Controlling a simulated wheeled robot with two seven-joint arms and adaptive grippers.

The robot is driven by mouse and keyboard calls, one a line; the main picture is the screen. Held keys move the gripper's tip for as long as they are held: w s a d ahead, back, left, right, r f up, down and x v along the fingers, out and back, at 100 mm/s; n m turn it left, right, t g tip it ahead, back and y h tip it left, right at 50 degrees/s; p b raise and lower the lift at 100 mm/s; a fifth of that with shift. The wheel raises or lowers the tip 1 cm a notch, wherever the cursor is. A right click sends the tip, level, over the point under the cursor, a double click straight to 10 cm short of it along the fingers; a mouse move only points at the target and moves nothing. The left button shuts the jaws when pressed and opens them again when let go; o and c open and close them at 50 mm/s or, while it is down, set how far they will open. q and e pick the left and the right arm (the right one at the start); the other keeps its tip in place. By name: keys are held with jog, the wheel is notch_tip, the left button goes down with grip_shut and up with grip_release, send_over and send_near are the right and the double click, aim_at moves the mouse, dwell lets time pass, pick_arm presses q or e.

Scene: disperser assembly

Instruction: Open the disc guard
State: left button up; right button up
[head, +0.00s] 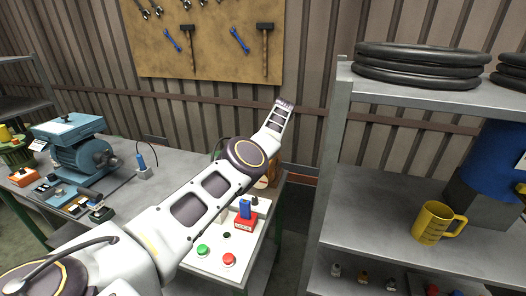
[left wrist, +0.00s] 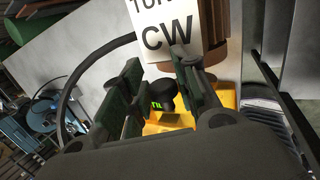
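My left gripper (left wrist: 165,98) shows in the left wrist view with its two dark fingers apart. A black round knob (left wrist: 162,92) with a small green marking shows between the fingers, on a yellow-orange body (left wrist: 172,120). I cannot tell whether the fingers touch the knob. A white sign (left wrist: 168,30) reading "CW" stands behind it, beside a brown cylinder (left wrist: 215,35). No part is clearly recognisable as the disc guard. In the head view my left arm reaches over the bench and hides its gripper; a bit of orange-brown (head: 264,182) shows behind the elbow.
The bench (head: 190,165) carries a blue motor machine (head: 80,150), a red box with a blue switch (head: 244,217), a green button (head: 203,250) and a red button (head: 229,260). A grey shelf (head: 375,195) with a yellow mug (head: 436,222) stands right. A dark cable (left wrist: 65,90) curves left of the fingers.

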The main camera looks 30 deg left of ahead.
pick_arm(q)
jog(key=shift+o, duration=1)
jog(key=shift+f, duration=0.1)
jog(key=shift+d+r, duration=0.25)
jog(key=shift+r, duration=0.25)
jog(key=v, duration=1.1)
pick_arm(e)
jog(key=shift+a, duration=0.35)
jog(key=shift+w, duration=0.1)
pick_arm(q)
notch_tip(320, 180, up, 9)
jog(key=p, duration=0.9)
pick_arm(e)
notch_tip(320, 180, up, 9)
jog(key=shift+a, duration=0.3)
pick_arm(q)
jog(key=shift+r+p, duration=0.5)
jog(key=shift+p, duration=0.1)
pick_arm(e)
jog(key=shift+r, duration=0.55)
